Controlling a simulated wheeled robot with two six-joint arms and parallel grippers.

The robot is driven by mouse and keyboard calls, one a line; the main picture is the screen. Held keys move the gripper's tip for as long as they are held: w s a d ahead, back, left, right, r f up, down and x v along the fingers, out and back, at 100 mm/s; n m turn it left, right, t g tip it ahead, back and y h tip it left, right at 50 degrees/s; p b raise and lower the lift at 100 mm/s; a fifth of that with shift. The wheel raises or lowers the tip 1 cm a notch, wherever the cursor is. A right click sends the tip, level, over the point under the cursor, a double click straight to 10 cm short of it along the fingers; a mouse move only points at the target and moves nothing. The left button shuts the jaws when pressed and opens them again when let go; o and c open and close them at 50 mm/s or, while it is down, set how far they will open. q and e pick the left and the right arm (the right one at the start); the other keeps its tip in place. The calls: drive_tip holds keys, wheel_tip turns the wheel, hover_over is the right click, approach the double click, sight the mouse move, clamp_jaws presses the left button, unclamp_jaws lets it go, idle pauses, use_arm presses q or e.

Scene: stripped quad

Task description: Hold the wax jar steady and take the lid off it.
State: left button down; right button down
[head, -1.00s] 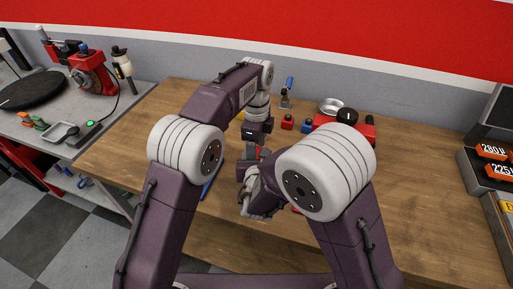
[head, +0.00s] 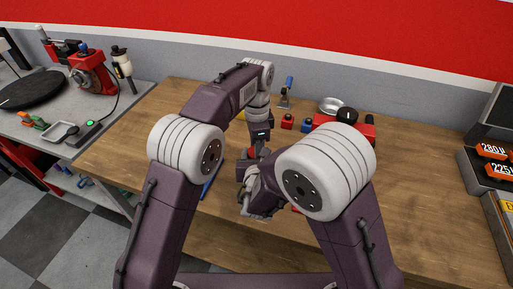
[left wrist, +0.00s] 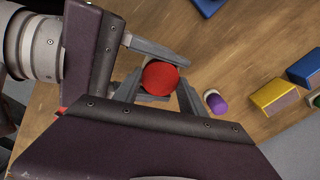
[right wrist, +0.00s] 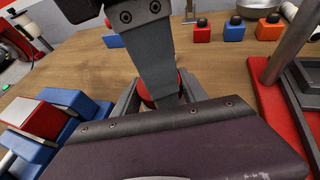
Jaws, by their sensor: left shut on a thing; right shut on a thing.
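The wax jar's red lid (left wrist: 160,77) shows from above in the left wrist view, and part of its red edge (right wrist: 148,98) shows in the right wrist view. My left gripper (left wrist: 160,92) comes from above and is shut on the lid, one finger on each side. My right gripper (right wrist: 158,98) comes in from the side, lower down, and is shut on the jar. The jar body is hidden by the fingers, so I cannot tell whether the lid is still seated. In the head view my left gripper (head: 259,150) is partly hidden by my right arm.
A purple-capped piece (left wrist: 217,103) lies close to the fingers. Yellow (left wrist: 274,95) and blue (left wrist: 306,67) blocks lie farther right. A red stand (right wrist: 270,110) and a blue-and-red tool (right wrist: 55,120) flank my right gripper. A metal bowl (head: 330,104) stands behind.

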use_arm(q)
drive_tip(key=shift+s+a, duration=0.1)
drive_tip(key=shift+s, duration=0.05)
use_arm(e)
drive_tip(key=shift+d+f, duration=0.2)
drive_tip(key=shift+f, duration=0.1)
use_arm(q)
drive_tip(key=c, duration=0.7)
unclamp_jaws()
use_arm(e)
drive_tip(key=shift+s+a, duration=0.1)
use_arm(q)
drive_tip(key=shift+o, duration=0.2)
drive_tip(key=shift+r, duration=0.2)
wheel_tip(320, 180, up, 4)
drive_tip(key=shift+r, duration=0.1)
drive_tip(key=shift+c, duration=0.3)
wheel_tip(320, 180, up, 2)
drive_tip(key=m, duration=0.3)
drive_tip(key=shift+r+m, duration=0.1)
drive_tip(key=shift+m, duration=0.3)
drive_tip(key=shift+r+m, duration=0.6)
drive_tip(key=shift+m, duration=0.5)
wheel_tip(320, 180, down, 8)
drive_tip(key=shift+f, duration=0.1)
